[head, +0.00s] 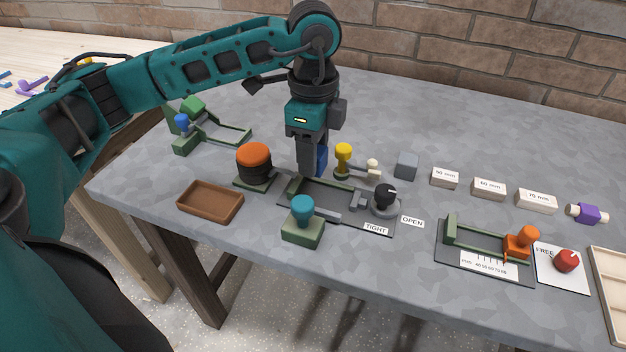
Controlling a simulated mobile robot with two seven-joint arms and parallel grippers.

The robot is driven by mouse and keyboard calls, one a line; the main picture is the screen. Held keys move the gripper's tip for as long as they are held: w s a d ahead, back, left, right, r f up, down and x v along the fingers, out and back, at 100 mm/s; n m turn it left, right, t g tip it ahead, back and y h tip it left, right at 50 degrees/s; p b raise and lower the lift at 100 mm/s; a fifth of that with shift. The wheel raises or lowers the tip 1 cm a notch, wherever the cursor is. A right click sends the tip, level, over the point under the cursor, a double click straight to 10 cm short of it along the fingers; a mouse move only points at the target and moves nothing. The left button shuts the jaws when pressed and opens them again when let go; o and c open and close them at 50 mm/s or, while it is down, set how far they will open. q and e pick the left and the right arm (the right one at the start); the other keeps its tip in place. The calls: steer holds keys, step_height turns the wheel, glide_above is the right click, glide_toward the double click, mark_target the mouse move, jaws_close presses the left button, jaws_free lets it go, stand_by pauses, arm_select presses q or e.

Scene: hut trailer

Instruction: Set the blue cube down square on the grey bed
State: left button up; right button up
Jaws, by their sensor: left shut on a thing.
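My left gripper (311,170) points down over the middle of the table and is shut on the blue cube (321,158). Only a strip of the cube shows, at the right of the fingers; the rest is hidden behind them. Just below and in front is a vise-like fixture with green rails on a dark plate (345,215). Its grey bed is partly hidden by the fingers, and I cannot tell whether the cube touches it. A black knob (385,194) sits at its right end, near the labels TIGHT (376,229) and OPEN (412,221). My right gripper is not in view.
Close around stand an orange-topped knob (254,157), a teal knob on a green block (302,219), a yellow knob (343,156) and a grey block (406,165). A brown tray (210,215) lies front left. A second fixture (480,243) is at right.

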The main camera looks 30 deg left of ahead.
mark_target(313, 194)
arm_select(q)
steer(key=shift+f, duration=0.85)
step_height(313, 194, down, 4)
steer(key=shift+f+b, duration=0.15)
steer(key=shift+b, duration=0.25)
steer(key=shift+f, duration=0.1)
steer(key=shift+f, duration=0.1)
steer(key=o, duration=0.8)
steer(key=shift+o, duration=0.2)
